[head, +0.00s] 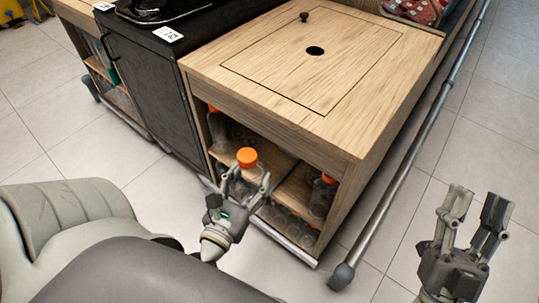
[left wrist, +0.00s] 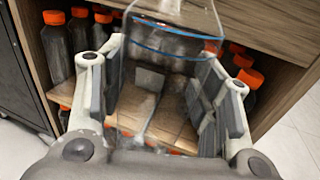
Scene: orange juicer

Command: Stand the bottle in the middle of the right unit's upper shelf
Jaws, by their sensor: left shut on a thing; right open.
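My left gripper (head: 243,182) is shut on a clear bottle with an orange cap (head: 247,157), in front of the open side of the right wooden unit (head: 320,140). The bottle looks roughly upright. In the left wrist view its clear body (left wrist: 172,38) shows between and beyond the fingers. The upper shelf (head: 273,163) is behind it, with bottles at its left (head: 216,128) and right (head: 323,194) sides. I cannot tell whether the held bottle is over the shelf board or in front of it. My right gripper (head: 468,222) is open and empty, over the floor at right.
More bottles (head: 284,222) stand on the lower level. The unit's wooden top (head: 250,65) overhangs the shelf and has a hole and a small knob. A dark cabinet (head: 150,85) adjoins at left. A grey rail (head: 405,165) runs along the right. Tiled floor is clear in front.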

